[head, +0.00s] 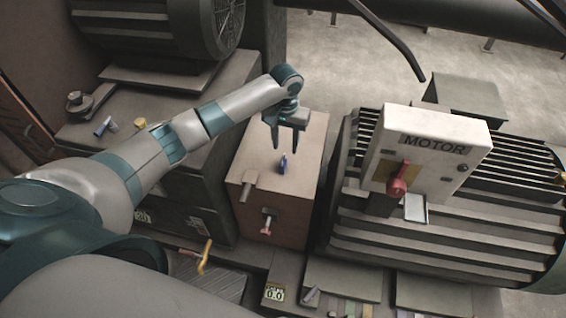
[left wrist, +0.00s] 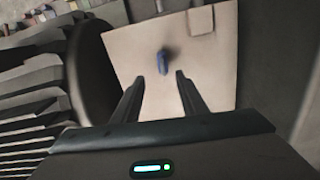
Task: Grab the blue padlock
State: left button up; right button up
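The blue padlock (head: 283,164) is a small dark blue piece on the top face of a brown box (head: 310,135) in the middle of the head view. In the left wrist view the padlock (left wrist: 163,62) shows ahead of the fingertips, between their lines. My left gripper (head: 285,150) is above the box top, fingers pointing down, close over the padlock. Its two fingers (left wrist: 157,78) are apart with nothing between them. The padlock appears apart from both fingers; the exact height gap is hard to tell. My right gripper is not in view.
A ribbed motor housing with a white MOTOR panel (head: 437,145) and red switch (head: 398,180) stands right of the box. A dark cabinet (head: 190,150) stands left. A handle (head: 266,222) sticks out of the box's front.

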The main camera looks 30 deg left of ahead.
aim_at(284, 161)
pick_arm(q)
notch_tip(284, 161, down, 4)
jog(key=shift+r+p, duration=0.1)
jog(key=shift+p, duration=0.25)
jog(key=shift+f, duration=0.4)
jog(key=shift+a+f+p, duration=0.1)
jog(key=shift+f+p, duration=0.3)
jog(key=shift+f, duration=0.05)
jog(key=f, duration=0.1)
jog(key=f+p, duration=0.1)
jog(key=f, duration=0.1)
jog(key=shift+a, duration=0.2)
jog(key=shift+w+f, duration=0.1)
jog(key=shift+f, duration=0.55)
